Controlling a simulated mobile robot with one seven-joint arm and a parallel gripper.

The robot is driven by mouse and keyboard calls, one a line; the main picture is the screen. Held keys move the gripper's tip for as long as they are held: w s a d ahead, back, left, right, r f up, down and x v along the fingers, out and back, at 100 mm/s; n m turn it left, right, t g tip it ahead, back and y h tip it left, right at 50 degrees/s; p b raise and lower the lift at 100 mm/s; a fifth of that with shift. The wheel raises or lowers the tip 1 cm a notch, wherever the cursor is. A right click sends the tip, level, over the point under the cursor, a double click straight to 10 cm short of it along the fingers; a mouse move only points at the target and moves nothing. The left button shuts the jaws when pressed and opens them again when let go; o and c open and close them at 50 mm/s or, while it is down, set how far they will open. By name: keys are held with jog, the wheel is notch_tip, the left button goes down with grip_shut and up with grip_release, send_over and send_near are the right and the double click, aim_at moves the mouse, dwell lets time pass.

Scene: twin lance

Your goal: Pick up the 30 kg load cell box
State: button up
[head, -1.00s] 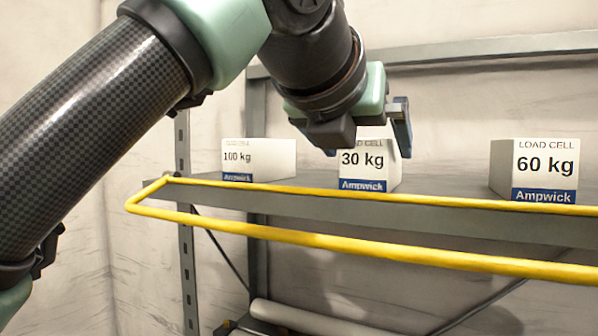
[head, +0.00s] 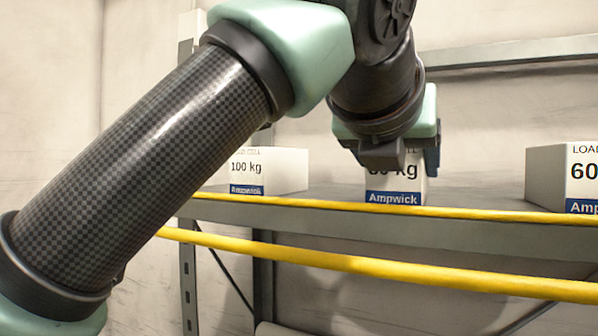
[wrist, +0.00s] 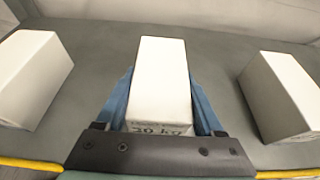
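The 30 kg load cell box (head: 394,194) is white with a blue Ampwick band and stands upright on the grey shelf (head: 480,200). My gripper (head: 398,160) points down over it and hides its upper part in the head view. In the wrist view the box (wrist: 160,62) stands between the two blue fingers of my gripper (wrist: 162,78), one finger along each side. The fingers are spread around the box. Firm contact on the sides does not show.
The 100 kg box (head: 270,170) stands to the left and the 60 kg box (head: 570,178) to the right, both with free shelf between them and the 30 kg box. A yellow rail (head: 400,272) runs along the shelf front. A grey beam (head: 510,54) is behind.

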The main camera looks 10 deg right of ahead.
jog(key=shift+w+f, duration=0.25)
jog(key=shift+f, duration=0.05)
jog(key=shift+c, duration=1.1)
jog(key=shift+s, duration=0.1)
grip_shut()
